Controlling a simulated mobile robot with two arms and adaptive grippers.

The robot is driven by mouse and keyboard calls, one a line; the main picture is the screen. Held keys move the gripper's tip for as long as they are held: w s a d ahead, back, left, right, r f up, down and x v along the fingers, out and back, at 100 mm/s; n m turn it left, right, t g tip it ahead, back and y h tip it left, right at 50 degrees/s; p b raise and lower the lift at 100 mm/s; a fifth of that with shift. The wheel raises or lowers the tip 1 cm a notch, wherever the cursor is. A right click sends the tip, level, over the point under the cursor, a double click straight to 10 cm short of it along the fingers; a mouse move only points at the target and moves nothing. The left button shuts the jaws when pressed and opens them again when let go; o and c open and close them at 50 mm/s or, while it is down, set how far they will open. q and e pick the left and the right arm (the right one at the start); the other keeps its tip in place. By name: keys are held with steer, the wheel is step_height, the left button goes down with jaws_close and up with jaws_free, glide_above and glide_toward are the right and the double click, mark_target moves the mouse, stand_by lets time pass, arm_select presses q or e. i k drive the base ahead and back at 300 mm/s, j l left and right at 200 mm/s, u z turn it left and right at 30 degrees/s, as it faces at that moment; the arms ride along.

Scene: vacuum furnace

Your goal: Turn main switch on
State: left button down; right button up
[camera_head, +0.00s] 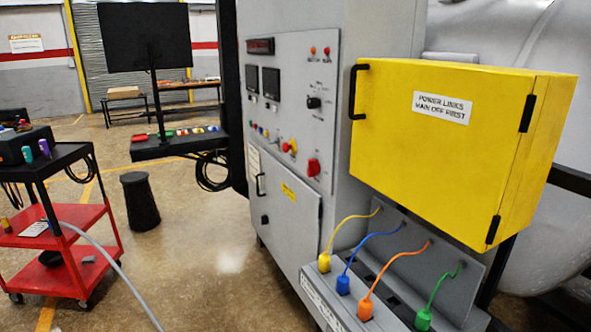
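The grey control panel (325,120) of the furnace cabinet stands in the middle of the view, seen at an angle. A red rotary switch (313,168) sits low on its right side and looks like the main switch. Its exact position is too small to read. A black rotary knob (313,102) is higher on the same panel, below two small red lamps (319,51). Neither of my grippers is in view, and nothing touches the panel.
A yellow box (440,150) labelled "POWER LINKS MAIN OFF FIRST" juts out right of the panel. Below it, coloured plugs with cables (366,308) stand on a grey ledge. A red cart (60,245) stands at left, near a black stool (140,200). Floor between is mostly clear.

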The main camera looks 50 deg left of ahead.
mark_target(313, 167)
steer(key=u, duration=1.6)
steer(key=i+j+z, duration=0.15)
steer(key=z, duration=0.2)
steer(key=i+j+z, duration=0.15)
steer(key=z, duration=0.2)
steer(key=j+z, duration=0.3)
steer(key=i+j+z, duration=0.15)
steer(key=j, duration=0.55)
steer(key=i+j+z, duration=0.1)
steer(key=j, duration=0.6)
steer(key=i+j+z, duration=0.15)
steer(key=j, duration=0.55)
steer(key=i+j+z, duration=0.15)
steer(key=j, duration=0.6)
